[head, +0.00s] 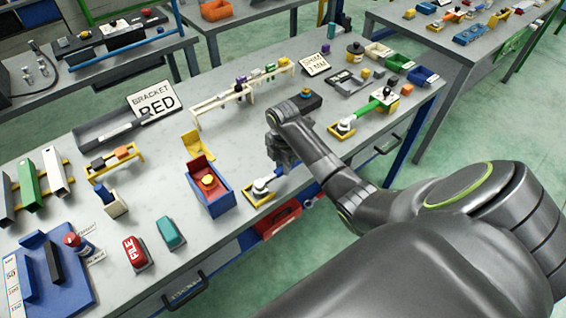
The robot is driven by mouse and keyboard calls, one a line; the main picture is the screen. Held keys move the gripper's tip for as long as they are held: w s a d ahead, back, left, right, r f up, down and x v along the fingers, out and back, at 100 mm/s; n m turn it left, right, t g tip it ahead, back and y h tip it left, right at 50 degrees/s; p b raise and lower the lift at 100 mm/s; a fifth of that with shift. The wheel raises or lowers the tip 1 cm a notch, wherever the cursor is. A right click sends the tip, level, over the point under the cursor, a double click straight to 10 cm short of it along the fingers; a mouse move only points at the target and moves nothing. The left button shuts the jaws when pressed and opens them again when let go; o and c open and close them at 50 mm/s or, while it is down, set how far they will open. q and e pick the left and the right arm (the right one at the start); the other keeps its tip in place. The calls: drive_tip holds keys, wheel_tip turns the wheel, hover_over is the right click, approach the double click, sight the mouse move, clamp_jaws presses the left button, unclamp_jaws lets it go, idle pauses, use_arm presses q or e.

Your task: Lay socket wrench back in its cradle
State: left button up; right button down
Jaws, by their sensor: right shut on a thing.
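My right gripper (281,160) is low over the front part of the bench, at the end of my dark arm. It is shut on what looks like the handle of a socket wrench (262,187). The wrench's pale round head shows just left of the gripper, over a small yellow cradle tray (259,202). I cannot tell whether the head touches the tray. Most of the handle is hidden by my gripper and arm. Another similar tool with a green handle (368,108) lies to the right, its head at another yellow tray. My left gripper is not in view.
A cream rack (240,95) and a dark block (308,100) stand behind my gripper. A red drawer (279,217) shows below the bench's front edge.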

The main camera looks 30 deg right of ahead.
drive_tip(key=shift+p, duration=0.4)
idle(0.3)
drive_tip(key=c, duration=0.7)
unclamp_jaws()
drive_tip(key=shift+o, duration=0.2)
drive_tip(key=shift+r+p, duration=1.55)
drive_tip(key=shift+r, duration=2.5)
